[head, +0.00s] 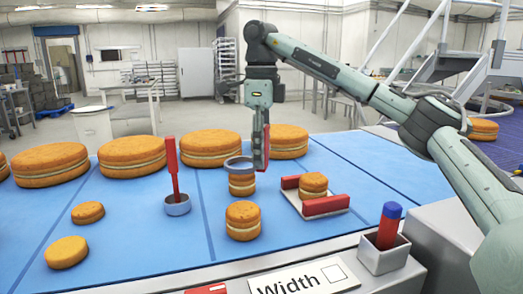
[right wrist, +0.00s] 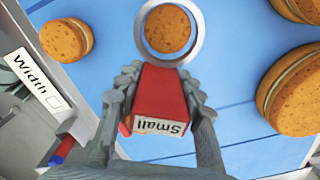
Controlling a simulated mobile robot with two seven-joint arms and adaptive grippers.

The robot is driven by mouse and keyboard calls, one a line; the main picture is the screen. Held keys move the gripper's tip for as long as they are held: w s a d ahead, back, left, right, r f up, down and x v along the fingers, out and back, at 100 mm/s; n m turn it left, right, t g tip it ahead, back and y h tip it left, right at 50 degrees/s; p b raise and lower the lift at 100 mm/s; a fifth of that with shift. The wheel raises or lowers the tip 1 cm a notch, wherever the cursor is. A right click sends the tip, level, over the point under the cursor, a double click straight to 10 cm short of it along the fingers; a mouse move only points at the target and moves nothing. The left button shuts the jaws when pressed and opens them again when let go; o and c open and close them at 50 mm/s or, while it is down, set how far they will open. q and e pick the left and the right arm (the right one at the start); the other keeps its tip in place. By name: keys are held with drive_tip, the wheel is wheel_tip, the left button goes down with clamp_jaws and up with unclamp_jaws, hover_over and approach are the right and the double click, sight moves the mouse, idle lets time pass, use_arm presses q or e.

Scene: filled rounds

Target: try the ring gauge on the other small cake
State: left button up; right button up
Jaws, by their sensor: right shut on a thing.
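My right gripper (head: 261,168) is shut on the red handle (right wrist: 160,95) of a ring gauge, whose end label reads "Small". The gauge's grey ring (head: 238,163) is level, just over a small round cake (head: 242,186) with a cream layer. In the right wrist view this cake (right wrist: 168,28) shows inside the ring (right wrist: 194,45), with a gap around it. I cannot tell whether ring and cake touch. Another small cake (head: 243,222) stands nearer on the blue belt. A third (head: 313,184) sits between the red jaws of a pale gauge (head: 326,206). My left gripper is not in view.
A second red-handled tool (head: 174,170) stands upright with its grey ring (head: 178,206) on the belt. Thinner cakes (head: 66,252) lie at left, and big cakes (head: 207,150) line the back. A grey holder (head: 384,256) with a blue-and-red piece and a "Width" card (head: 304,281) are in front.

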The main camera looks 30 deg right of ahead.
drive_tip(key=shift+f+b, duration=1.25)
drive_tip(key=shift+f, duration=1.75)
idle(1.1)
drive_tip(key=shift+r+p, duration=1.25)
drive_tip(key=shift+r, duration=3.65)
